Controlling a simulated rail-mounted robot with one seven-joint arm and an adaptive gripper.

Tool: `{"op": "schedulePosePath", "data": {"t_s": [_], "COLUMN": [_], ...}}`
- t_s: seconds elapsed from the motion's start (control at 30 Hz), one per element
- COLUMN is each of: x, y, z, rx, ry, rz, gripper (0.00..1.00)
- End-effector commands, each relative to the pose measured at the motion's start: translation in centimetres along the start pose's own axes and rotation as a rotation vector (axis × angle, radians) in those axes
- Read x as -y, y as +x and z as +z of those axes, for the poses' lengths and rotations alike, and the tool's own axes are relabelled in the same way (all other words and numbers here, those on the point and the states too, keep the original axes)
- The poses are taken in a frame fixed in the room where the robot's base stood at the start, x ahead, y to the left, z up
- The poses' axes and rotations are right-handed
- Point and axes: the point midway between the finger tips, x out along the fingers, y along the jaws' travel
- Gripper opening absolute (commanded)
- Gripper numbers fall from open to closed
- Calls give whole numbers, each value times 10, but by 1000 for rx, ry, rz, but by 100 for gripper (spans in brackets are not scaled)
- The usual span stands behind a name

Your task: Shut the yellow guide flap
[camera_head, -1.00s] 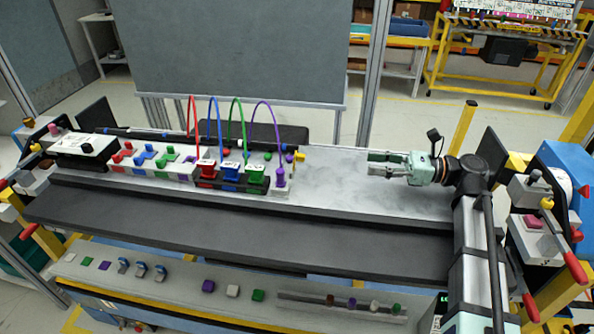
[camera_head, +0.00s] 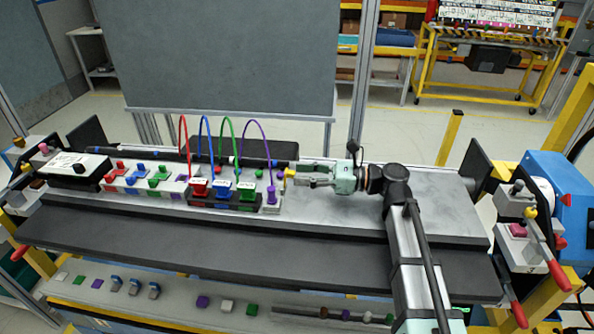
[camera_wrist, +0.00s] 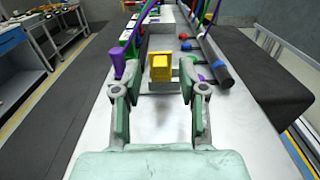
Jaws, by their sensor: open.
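The yellow guide flap (camera_wrist: 160,68) is a small yellow block-like piece at the right end of the dashboard module. In the head view the flap (camera_head: 290,173) sits just left of my gripper's fingertips. My gripper (camera_head: 297,178) is open and level, pointing left above the grey metal plate. In the wrist view my gripper (camera_wrist: 160,88) has its fingers spread, with the flap ahead between the tips. I cannot tell whether they touch. The flap's hinge and exact angle are too small to make out.
A purple plug with its cable (camera_head: 270,195) stands close to the left of the flap. Red, blue and green connectors (camera_head: 222,190) stand further left. A black rod (camera_wrist: 222,74) lies behind, right in the wrist view. The metal plate (camera_head: 440,215) under my arm is bare.

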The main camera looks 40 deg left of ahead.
Motion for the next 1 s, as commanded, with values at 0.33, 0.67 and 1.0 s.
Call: {"op": "schedulePosePath", "data": {"t_s": [0.33, 0.67, 1.0], "x": [0, 0, 0], "y": [21, 21, 21], "z": [0, 0, 3], "rx": [0, 0, -16], "ry": [0, 0, 0], "rz": [-1, -1, 0], "gripper": [42, 0, 0]}}
